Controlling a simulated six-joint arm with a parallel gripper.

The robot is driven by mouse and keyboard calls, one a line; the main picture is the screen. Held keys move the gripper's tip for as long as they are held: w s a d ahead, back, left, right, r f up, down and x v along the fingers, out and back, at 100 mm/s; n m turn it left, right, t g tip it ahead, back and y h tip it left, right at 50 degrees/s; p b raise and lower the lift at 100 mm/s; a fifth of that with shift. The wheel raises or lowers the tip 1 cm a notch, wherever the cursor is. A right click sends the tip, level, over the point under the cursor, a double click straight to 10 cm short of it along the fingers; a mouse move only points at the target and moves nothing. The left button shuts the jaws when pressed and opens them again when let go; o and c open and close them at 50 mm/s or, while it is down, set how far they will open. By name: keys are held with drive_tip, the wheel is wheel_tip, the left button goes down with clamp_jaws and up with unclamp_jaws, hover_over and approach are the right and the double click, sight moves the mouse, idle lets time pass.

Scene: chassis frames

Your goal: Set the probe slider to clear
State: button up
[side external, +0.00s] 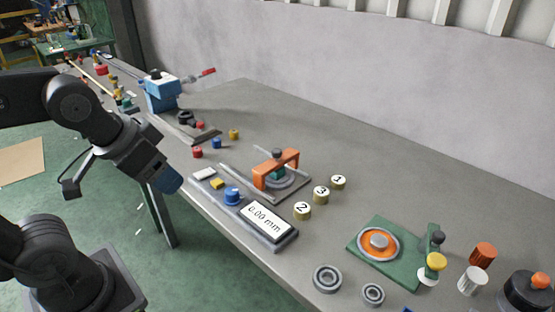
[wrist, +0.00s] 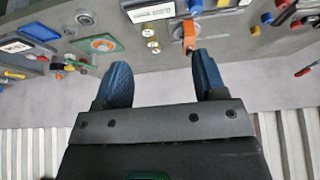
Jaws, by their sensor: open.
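An orange bridge (side external: 276,168) spans a grey base with rails (side external: 290,197) and a round teal-and-grey part. The bridge may be the probe slider; I cannot tell for sure. In front lies a grey panel (side external: 282,241) with a "0.00 mm" display (side external: 265,220), a blue knob (side external: 232,195), a yellow block (side external: 217,183) and a white block (side external: 204,174). My gripper (side external: 172,183) hangs off the table's front edge, left of the panel, touching nothing. In the wrist view my gripper (wrist: 160,70) has its blue fingers apart and empty. The orange bridge (wrist: 189,35) shows beyond the right finger.
Brass pieces marked 1 (side external: 339,182), 3 (side external: 321,194) and 2 (side external: 302,211) stand right of the bridge. A green plate (side external: 362,262) with an orange disc lies farther right. A blue vise (side external: 161,94) stands at the back left. Grey rings (side external: 327,279) lie near the front edge.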

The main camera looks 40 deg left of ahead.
drive_tip(key=shift+r, duration=0.1)
drive_tip(key=shift+c, duration=0.7)
drive_tip(key=w+r+g, duration=0.1)
drive_tip(key=w+r, duration=0.4)
drive_tip(key=w, duration=0.3)
drive_tip(key=m+g, duration=0.3)
drive_tip(key=g, duration=0.2)
hover_over(278, 150)
wheel_tip(278, 150, down, 7)
wheel_tip(278, 150, down, 13)
drive_tip(key=shift+f, duration=0.1)
clamp_jaws()
